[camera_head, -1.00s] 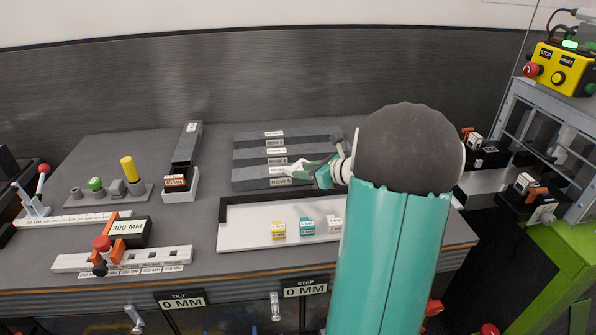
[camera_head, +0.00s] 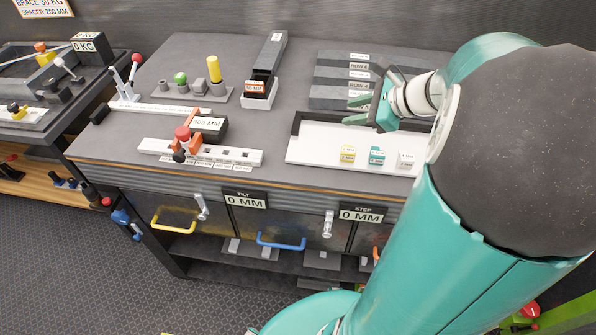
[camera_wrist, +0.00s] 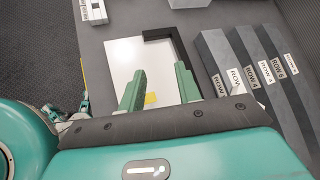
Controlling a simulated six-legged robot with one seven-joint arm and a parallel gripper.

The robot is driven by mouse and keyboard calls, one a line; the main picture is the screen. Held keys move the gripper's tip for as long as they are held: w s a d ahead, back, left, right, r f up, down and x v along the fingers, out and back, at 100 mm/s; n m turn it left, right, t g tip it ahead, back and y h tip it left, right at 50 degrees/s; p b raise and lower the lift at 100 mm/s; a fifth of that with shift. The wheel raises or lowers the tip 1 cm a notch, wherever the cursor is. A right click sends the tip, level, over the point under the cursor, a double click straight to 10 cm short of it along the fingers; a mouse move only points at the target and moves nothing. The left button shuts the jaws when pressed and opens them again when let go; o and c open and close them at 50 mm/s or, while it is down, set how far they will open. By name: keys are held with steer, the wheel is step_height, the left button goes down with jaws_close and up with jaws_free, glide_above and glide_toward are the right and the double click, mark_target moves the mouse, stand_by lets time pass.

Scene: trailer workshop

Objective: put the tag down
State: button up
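Three small block tags stand in a row on the white tray (camera_head: 315,150): a yellow one (camera_head: 347,153), a teal one (camera_head: 376,155) and a white one (camera_head: 406,159). My gripper (camera_head: 349,111) is above the back part of the tray, in front of the dark row steps. I see no tag held. The yellow tag (camera_wrist: 151,98) shows low between the fingers, beyond them. The other two tags are hidden in the wrist view.
Dark stepped bars with row labels (camera_head: 345,75) stand behind the tray. Drawers lie below the front edge.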

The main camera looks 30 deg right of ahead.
steer(key=s+a+n+g+h, duration=0.1)
steer(key=s+a+n, duration=0.3)
steer(key=a+n, duration=0.3)
steer(key=s+a+r+n+g+h, duration=0.1)
steer(key=s+a+n+h, duration=0.1)
steer(key=s+a+n, duration=0.2)
steer(key=s+a+r+n+g+h, duration=0.1)
steer(key=s+a+n, duration=0.4)
steer(key=a+n, duration=0.5)
steer(key=shift+a+n+g+h, duration=0.35)
steer(key=shift+n+h, duration=0.25)
steer(key=shift+n, duration=1.3)
steer(key=shift+s, duration=0.1)
